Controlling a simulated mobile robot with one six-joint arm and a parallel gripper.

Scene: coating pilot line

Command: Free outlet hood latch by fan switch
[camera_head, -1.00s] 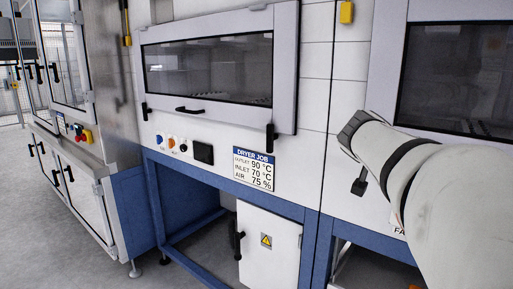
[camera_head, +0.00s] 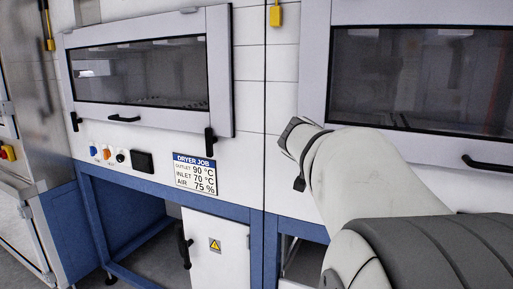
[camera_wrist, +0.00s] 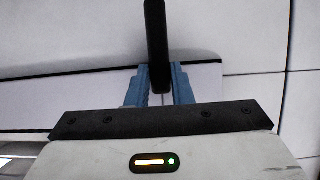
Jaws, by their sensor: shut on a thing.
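My gripper (camera_wrist: 160,84) is shut on a black latch handle (camera_wrist: 155,38) in the wrist view, with blue fingers on either side of its lower part. The handle stands upright in that picture against a pale panel. In the head view my arm reaches to the lower left corner of the right-hand hood (camera_head: 314,70), which looks closed. A small black piece (camera_head: 299,184) shows just below the arm's end there; I cannot tell if it is the latch. My fingers are hidden in the head view. No fan switch is visible; my arm covers the panel below this hood.
A second closed hood (camera_head: 221,75) is at the left with black latches, switches and a dryer job sign (camera_head: 195,174) below. A black hood handle (camera_head: 487,163) sticks out at the right. A white cabinet (camera_head: 215,250) stands below, beside blue frame legs.

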